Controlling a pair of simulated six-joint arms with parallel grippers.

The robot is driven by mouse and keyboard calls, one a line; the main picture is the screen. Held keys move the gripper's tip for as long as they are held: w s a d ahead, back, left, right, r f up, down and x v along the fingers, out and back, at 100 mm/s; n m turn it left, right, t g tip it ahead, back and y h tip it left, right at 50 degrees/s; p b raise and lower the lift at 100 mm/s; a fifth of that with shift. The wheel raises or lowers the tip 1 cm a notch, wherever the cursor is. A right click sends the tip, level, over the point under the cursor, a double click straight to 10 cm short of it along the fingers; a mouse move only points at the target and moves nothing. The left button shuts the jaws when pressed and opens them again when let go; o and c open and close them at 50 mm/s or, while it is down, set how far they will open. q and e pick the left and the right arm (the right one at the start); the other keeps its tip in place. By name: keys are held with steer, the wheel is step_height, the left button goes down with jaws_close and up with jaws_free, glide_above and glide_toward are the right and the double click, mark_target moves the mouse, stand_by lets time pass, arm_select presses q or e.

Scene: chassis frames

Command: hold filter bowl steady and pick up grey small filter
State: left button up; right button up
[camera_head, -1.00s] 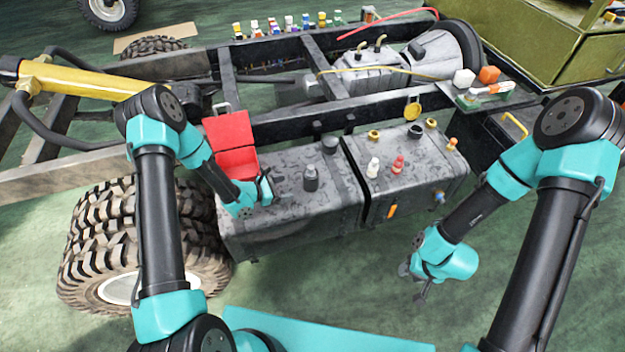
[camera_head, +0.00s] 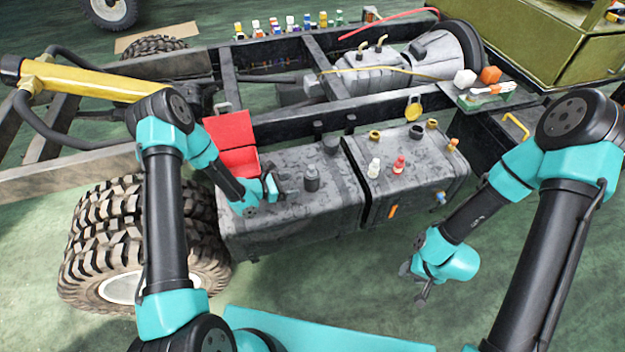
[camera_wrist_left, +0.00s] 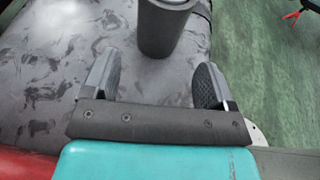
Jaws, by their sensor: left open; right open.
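A dark grey cylinder with a narrower top (camera_head: 312,180), which looks like the filter bowl, stands upright on the left grey tank (camera_head: 290,225). It also shows in the left wrist view (camera_wrist_left: 163,28), ahead of my fingers. My left gripper (camera_head: 279,187) is just left of it, low over the tank top, open and empty. In the left wrist view its two fingers (camera_wrist_left: 156,68) are spread, with the cylinder beyond their tips. A smaller grey piece (camera_head: 330,146), possibly the grey small filter, stands farther back on the tank. My right gripper (camera_head: 416,287) is open and empty, in front of the right tank.
An open red box (camera_head: 232,132) stands behind my left gripper. White (camera_head: 373,167) and red (camera_head: 398,165) small fittings stand on the right tank (camera_head: 425,175), with brass-coloured ones around them. A large tyre (camera_head: 100,230) is at left. The floor before the tanks is clear.

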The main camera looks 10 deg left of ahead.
mark_target(305, 182)
arm_select(q)
steer(key=shift+x, duration=4.05)
steer(key=c, duration=0.5)
steer(key=shift+c, duration=0.2)
arm_select(e)
steer(key=shift+o, duration=1.4)
steer(key=shift+w, duration=0.1)
